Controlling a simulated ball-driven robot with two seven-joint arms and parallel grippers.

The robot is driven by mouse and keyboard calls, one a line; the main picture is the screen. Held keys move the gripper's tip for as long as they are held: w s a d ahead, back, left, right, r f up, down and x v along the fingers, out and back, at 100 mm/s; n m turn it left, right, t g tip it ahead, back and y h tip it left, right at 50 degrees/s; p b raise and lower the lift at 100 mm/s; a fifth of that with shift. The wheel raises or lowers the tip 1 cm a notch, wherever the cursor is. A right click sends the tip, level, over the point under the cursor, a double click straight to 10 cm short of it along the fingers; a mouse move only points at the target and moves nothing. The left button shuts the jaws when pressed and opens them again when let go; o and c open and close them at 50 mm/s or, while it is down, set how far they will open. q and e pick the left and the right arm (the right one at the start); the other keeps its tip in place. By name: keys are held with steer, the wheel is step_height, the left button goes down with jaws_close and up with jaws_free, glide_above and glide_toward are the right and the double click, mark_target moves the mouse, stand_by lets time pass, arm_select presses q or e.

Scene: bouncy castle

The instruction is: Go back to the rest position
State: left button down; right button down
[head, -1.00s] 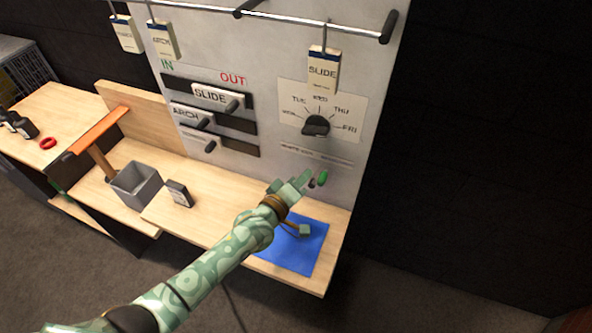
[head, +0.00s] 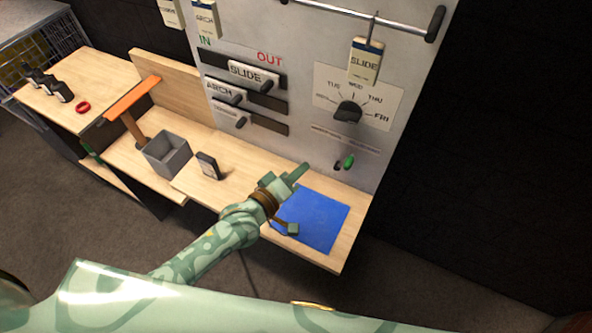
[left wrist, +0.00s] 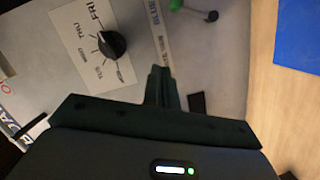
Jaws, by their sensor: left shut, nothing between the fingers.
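My left gripper (head: 296,174) is shut and empty. In the head view it is above the wooden bench, at the left edge of the blue mat (head: 318,220) and in front of the grey panel. In the left wrist view its closed fingers (left wrist: 161,88) point toward the panel face, apart from the dial. My right gripper is not in view. A pale green patterned arm link of mine crosses the bottom of the head view.
The panel (head: 300,90) carries a black dial (head: 348,111), a green-tipped switch (head: 347,162), sliding labels and hanging tags. Open floor lies in front.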

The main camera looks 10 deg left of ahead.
arm_select(q)
steer(key=shift+s+a, duration=0.35)
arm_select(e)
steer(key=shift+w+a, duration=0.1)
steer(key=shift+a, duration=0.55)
arm_select(q)
steer(key=shift+a, duration=0.1)
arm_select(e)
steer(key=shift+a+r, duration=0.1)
